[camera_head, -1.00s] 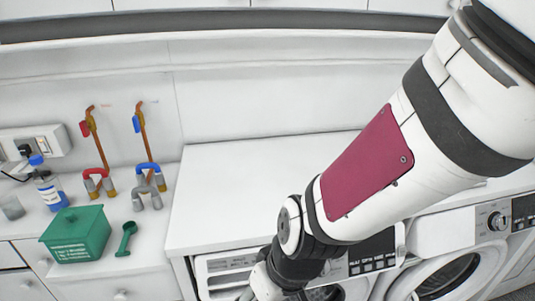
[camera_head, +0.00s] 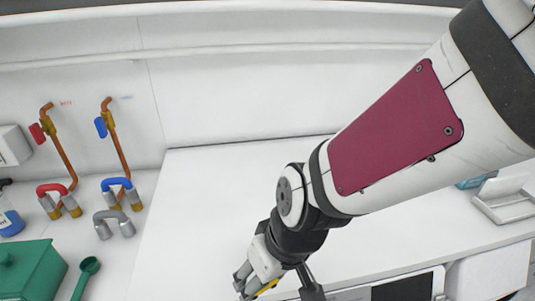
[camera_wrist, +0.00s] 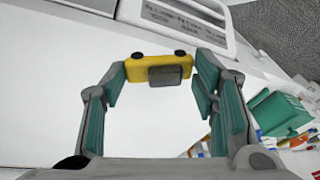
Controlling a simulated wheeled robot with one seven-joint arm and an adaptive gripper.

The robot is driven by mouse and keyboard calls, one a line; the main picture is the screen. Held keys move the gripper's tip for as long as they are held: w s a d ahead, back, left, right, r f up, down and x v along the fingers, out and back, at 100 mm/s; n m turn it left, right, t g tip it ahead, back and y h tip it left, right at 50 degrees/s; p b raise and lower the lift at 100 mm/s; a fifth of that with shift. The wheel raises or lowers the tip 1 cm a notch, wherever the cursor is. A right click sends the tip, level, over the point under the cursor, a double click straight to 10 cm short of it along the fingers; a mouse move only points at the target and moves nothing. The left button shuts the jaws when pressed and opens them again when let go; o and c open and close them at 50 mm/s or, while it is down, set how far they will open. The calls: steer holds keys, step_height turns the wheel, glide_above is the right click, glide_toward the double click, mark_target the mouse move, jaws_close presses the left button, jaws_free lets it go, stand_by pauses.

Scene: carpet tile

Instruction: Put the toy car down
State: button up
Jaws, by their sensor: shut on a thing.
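My gripper (camera_wrist: 158,72) is shut on the yellow toy car (camera_wrist: 175,66), which sits between its two fingertips in the wrist view. The car has dark wheels along one edge and a grey block-like part on its face. The rest of the car is hidden there by the gripper. The white countertop (camera_head: 215,200) lies behind and below the gripper. I cannot tell whether the car touches it.
On the left counter stand a green box (camera_head: 32,270), a green scoop (camera_head: 86,275), a blue-capped bottle (camera_head: 8,220) and pipe fittings (camera_head: 115,222). A white folding object (camera_head: 503,200) lies at the far right. The white top is clear around the gripper.

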steer(key=shift+w+a+f+b, duration=0.15)
steer(key=shift+w+b, duration=0.4)
steer(key=shift+b, duration=0.1)
steer(key=p, duration=0.2)
glide_above(242, 243)
steer(key=d, duration=0.1)
steer(key=shift+s+f, duration=0.3)
steer(key=shift+f, duration=0.2)
steer(key=shift+w+f, duration=0.15)
steer(key=shift+f, duration=1.6)
steer(key=shift+f, duration=0.1)
steer(key=o, duration=1)
